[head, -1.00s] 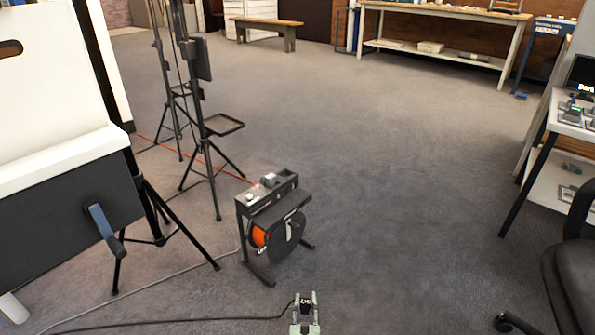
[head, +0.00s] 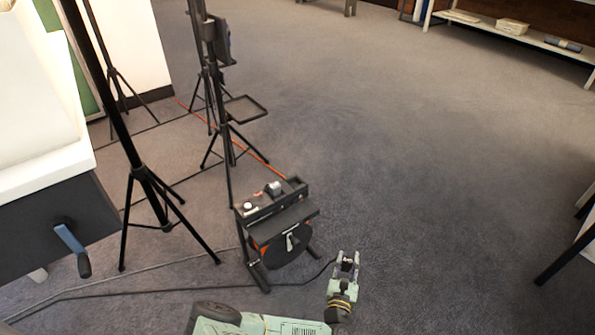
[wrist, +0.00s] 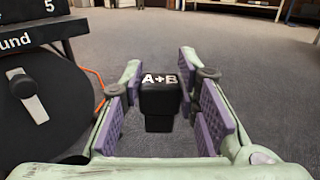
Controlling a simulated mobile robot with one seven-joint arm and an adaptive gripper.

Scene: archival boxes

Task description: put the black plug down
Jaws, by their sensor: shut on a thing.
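The black plug (wrist: 159,100), marked "A+B" in white, is between the purple pads of my gripper in the wrist view. My gripper (head: 346,262) is shut on it. In the head view the gripper is low in the middle, to the right of the cable reel. The plug shows there only as a small dark patch between the fingers. A black cable (head: 200,289) runs from the gripper leftward over the floor. The wrist view shows carpet beyond the plug; its exact height above the floor I cannot tell.
The black cable reel (head: 283,240) stands close to the left of my gripper and shows large in the wrist view (wrist: 38,105). Tripod stands (head: 145,180) and a white-topped case with a blue handle (head: 68,238) are further left. The carpet (head: 430,200) to the right is clear.

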